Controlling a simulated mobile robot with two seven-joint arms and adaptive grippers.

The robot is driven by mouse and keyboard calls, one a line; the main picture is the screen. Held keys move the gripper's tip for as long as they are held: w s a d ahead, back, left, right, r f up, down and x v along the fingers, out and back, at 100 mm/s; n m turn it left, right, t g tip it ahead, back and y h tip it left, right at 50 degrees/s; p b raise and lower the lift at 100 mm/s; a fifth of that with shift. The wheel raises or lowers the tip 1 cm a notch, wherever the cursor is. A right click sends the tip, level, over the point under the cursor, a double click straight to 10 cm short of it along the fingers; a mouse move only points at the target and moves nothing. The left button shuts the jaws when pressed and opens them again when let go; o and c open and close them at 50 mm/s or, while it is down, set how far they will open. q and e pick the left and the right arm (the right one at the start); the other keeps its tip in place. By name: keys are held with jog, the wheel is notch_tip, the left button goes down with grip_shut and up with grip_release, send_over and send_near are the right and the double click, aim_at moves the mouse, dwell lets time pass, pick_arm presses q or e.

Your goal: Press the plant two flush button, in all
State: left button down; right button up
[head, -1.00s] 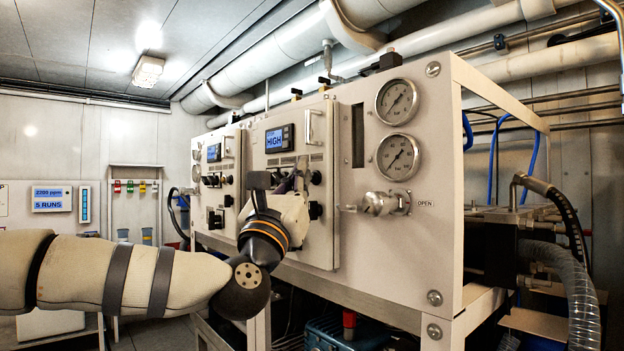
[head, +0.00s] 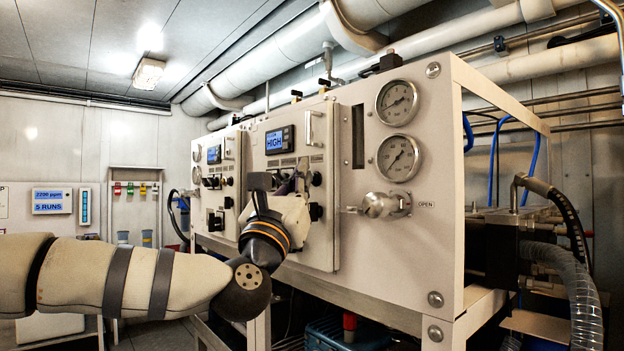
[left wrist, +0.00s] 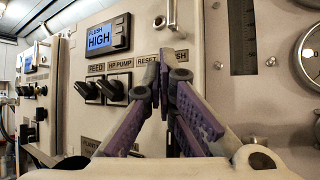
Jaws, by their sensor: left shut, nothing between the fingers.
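The nearer control panel shows in the head view (head: 290,225). Its blue display in the left wrist view (left wrist: 101,36) reads FLUSH HIGH. Below it are labels FEED, HP PUMP, RESET and one ending in "SH" (left wrist: 182,55), partly covered by my fingers. My left gripper (left wrist: 167,54) is shut and empty, its purple fingers together in front of the panel between RESET and that label. The button there is hidden, and I cannot tell whether the tips touch it. In the head view my left gripper (head: 290,186) is largely hidden by its wrist. My right gripper is out of view.
Black FEED (left wrist: 90,91) and HP PUMP (left wrist: 115,90) knobs stick out left of the fingers. A second panel with a display (head: 214,154) stands farther left. Two gauges (head: 397,101) and a metal valve (head: 383,205) are to the right. A wall display (head: 48,200) reads 5 RUNS.

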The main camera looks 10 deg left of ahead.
pick_arm(q)
jog(key=shift+s+a, duration=0.35)
jog(key=shift+s, duration=0.15)
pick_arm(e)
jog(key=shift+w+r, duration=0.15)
pick_arm(q)
jog(key=s+a, duration=0.1)
jog(key=s, duration=0.1)
jog(key=s+a+p, duration=0.1)
jog(key=s+a, duration=0.1)
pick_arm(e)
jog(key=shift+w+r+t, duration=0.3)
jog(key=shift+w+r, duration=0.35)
